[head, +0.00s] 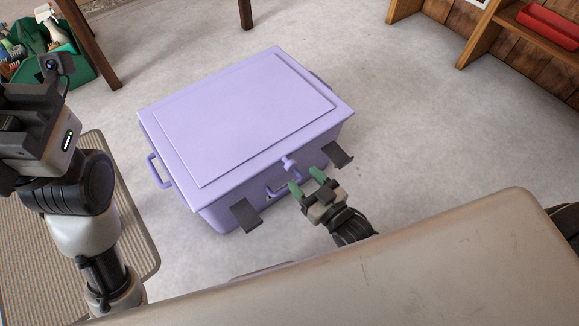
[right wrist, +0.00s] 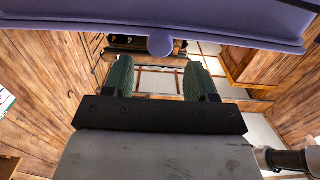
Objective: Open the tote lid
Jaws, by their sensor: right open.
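The lavender tote (head: 225,213) stands on the floor with its lid (head: 240,110) shut. A small round knob (head: 288,162) sticks out from the lid's front edge; it also shows at the top of the right wrist view (right wrist: 160,44). My right gripper (head: 306,181) is open and empty just in front of the knob. In the right wrist view its green fingers (right wrist: 158,72) are spread, with the knob ahead between them and slightly above. My left arm shows at the left, but its fingers are out of view.
Two dark flaps (head: 245,215) (head: 338,154) stick out from the tote's front. Handles are on its front (head: 281,189) and left side (head: 158,171). A pale surface (head: 400,262) fills the near edge. A green caddy (head: 62,72) stands at far left; floor right of the tote is clear.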

